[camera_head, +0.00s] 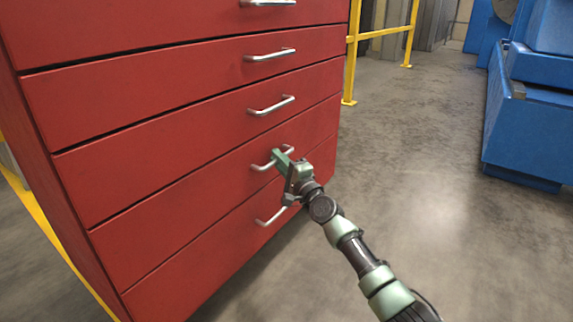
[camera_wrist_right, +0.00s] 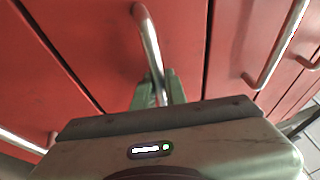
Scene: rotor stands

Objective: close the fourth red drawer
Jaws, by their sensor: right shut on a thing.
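The red cabinet (camera_head: 40,150) fills the left of the head view. The red drawer (camera_head: 185,207) that my right gripper holds is the fourth from the top among those in view. Its front looks about flush with its neighbours. My right gripper (camera_head: 282,160) is shut on that drawer's silver bar handle (camera_head: 261,166). In the right wrist view the fingers (camera_wrist_right: 158,88) are around the lower part of the handle (camera_wrist_right: 149,42), partly hidden by the gripper body. My left gripper is not in view.
Other drawer handles (camera_head: 271,105) sit above and one (camera_head: 270,219) below, close to my wrist. A yellow railing (camera_head: 350,70) stands behind the cabinet. Blue machinery (camera_head: 530,130) stands at the right. The grey floor (camera_head: 430,200) between is clear.

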